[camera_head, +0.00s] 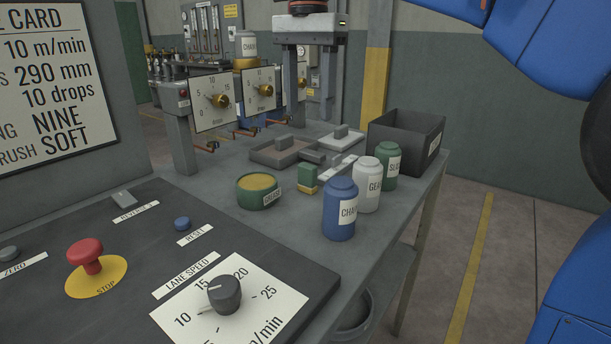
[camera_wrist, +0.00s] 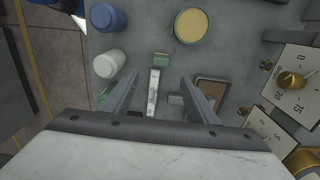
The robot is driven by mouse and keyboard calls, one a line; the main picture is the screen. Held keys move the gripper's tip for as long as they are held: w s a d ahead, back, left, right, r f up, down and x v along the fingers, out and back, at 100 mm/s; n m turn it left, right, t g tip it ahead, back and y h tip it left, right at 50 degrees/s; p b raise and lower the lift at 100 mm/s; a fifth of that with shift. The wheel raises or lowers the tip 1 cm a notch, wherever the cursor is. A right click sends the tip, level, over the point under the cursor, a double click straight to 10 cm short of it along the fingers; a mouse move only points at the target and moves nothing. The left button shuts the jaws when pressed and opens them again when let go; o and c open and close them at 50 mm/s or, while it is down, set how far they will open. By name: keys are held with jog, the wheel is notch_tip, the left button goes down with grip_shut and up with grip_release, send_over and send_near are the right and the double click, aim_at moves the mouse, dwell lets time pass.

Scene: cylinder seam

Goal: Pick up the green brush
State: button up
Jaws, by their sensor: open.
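The green brush (camera_head: 307,179) is a small block, green on top with a pale yellowish lower part. It sits on the grey bench between the round tin and the jars. In the wrist view the brush (camera_wrist: 161,58) lies just beyond my fingertips, near the middle of the gap. My gripper (camera_head: 303,108) is above the bench, behind the brush in the head view, with its fingers pointing down. In the wrist view my gripper (camera_wrist: 159,82) is open, with a pale strip (camera_wrist: 153,94) below and between its fingers. Nothing is held.
Blue (camera_head: 340,212), white (camera_head: 367,186) and green (camera_head: 388,165) jars stand right of the brush. A green tin (camera_head: 257,193) of yellow grease stands left. A brown tray (camera_head: 270,157) and dark bin (camera_head: 425,150) lie behind. A control panel (camera_head: 130,275) fills the front.

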aim_at(307, 165)
notch_tip(307, 165, down, 16)
jog(key=shift+f, duration=0.1)
jog(key=shift+a, duration=0.1)
dwell(0.5)
jog(key=c, duration=1.2)
jog(key=shift+w, duration=0.1)
notch_tip(307, 165, up, 10)
jog(key=shift+r, duration=0.1)
jog(key=o, duration=0.3)
jog(key=shift+c, duration=0.6)
